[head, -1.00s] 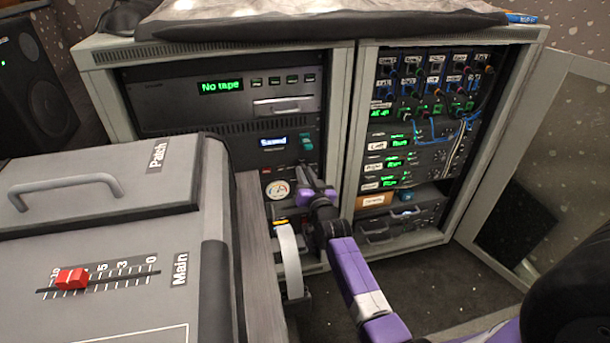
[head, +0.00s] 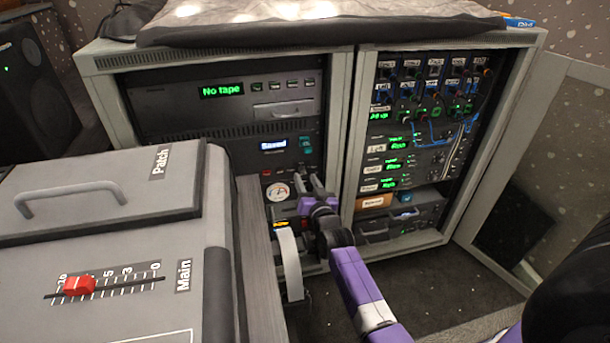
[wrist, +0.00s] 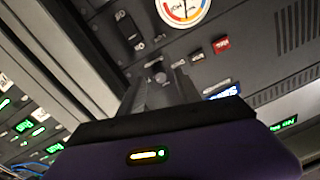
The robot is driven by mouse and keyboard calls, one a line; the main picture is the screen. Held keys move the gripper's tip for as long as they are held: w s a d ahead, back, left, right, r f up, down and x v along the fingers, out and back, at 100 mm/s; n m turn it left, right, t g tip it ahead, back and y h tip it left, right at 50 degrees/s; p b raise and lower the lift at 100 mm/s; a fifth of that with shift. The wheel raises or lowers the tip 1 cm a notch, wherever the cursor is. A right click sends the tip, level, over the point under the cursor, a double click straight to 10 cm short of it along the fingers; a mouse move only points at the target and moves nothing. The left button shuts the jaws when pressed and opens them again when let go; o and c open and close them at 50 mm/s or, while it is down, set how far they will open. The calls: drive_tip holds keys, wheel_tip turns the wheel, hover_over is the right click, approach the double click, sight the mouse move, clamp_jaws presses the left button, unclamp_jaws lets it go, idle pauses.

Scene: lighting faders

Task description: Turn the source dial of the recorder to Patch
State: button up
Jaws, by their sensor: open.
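The rack panel with the lit "Saved" display (head: 273,145) and a round meter (head: 278,191) is in the left cabinet. The meter also shows at the top of the wrist view (wrist: 183,10). My gripper (head: 309,184) is in front of this panel, just right of the meter. Its fingers are open. In the wrist view, a small dark round knob (wrist: 159,74) shows between the fingertips; I cannot tell if they touch it. Its label is too small to read, so I cannot confirm it is the source dial. A "No tape" deck (head: 222,90) sits above.
A grey desk with a red fader (head: 79,286) and a lid labelled "Patch" (head: 160,162) fills the left foreground. A white curved handle-like part (head: 289,262) stands left of my arm. The right cabinet holds cabled patch gear (head: 430,100); its door (head: 550,170) stands open.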

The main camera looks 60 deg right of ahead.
drive_tip(key=p+v, duration=0.3)
drive_tip(key=v, duration=0.3)
drive_tip(key=shift+p, duration=0.4)
drive_tip(key=shift+d, duration=0.1)
